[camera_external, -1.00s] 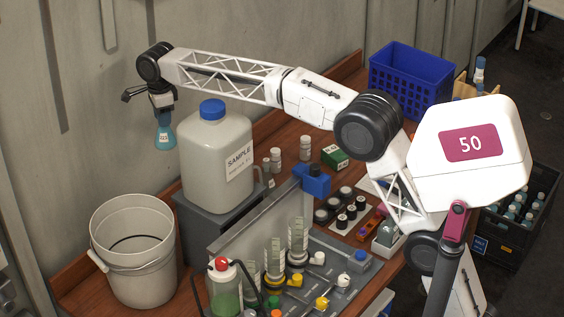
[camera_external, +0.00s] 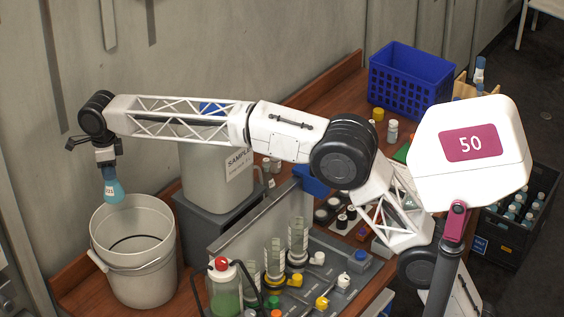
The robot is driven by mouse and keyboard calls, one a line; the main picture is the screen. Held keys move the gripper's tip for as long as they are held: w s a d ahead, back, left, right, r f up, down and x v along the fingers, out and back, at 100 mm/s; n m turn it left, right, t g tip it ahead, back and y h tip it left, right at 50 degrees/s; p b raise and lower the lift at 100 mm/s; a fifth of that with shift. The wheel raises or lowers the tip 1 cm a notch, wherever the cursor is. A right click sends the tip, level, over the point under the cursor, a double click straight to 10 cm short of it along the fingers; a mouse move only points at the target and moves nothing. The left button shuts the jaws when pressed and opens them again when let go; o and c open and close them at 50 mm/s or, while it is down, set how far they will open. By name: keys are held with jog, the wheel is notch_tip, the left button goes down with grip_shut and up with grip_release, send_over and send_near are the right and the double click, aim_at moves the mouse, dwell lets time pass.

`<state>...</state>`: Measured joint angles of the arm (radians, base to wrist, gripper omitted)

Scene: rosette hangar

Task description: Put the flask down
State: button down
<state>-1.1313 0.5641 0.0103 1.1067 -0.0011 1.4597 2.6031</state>
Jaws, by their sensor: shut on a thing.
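A small flask (camera_external: 113,191) with a teal-blue body and a white label hangs upright from my gripper (camera_external: 106,163). My gripper is shut on the flask's top; the fingertips are small and partly hidden at this distance. In the picture the flask is just above the far rim of a white bucket (camera_external: 133,262). I cannot tell whether it is directly over the opening or behind it. The bucket stands upright on the wooden bench (camera_external: 80,273), and a dark curved line shows inside it.
A large sample jug (camera_external: 205,178) stands on a grey box right of the bucket, partly behind my arm. A bottle of green liquid (camera_external: 225,295) and a panel with knobs (camera_external: 330,290) are in front. A blue crate (camera_external: 410,82) is at the back. The wall is close behind.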

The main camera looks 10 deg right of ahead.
aim_at(118, 193)
jog(key=f, duration=0.2)
jog(key=s+d+f+n, duration=0.1)
jog(key=f, duration=0.2)
jog(key=s+f+n, duration=0.1)
jog(key=f, duration=0.1)
jog(key=shift+s+d+f, duration=0.15)
jog(key=shift+d+f, duration=0.05)
jog(key=shift+d, duration=0.1)
jog(key=s+d+f+n, duration=0.1)
jog(key=d+f+n, duration=0.2)
jog(key=f, duration=0.4)
jog(key=s+d+f+n, duration=0.2)
jog(key=d+f, duration=0.1)
jog(key=f, duration=0.4)
jog(key=shift+d+n, duration=0.25)
jog(key=shift+n, duration=0.15)
jog(key=shift+f, duration=2.5)
jog(key=shift+f, duration=0.1)
jog(key=shift+f, duration=2.4)
jog(key=shift+f, duration=0.1)
jog(key=c, duration=0.8)
grip_release()
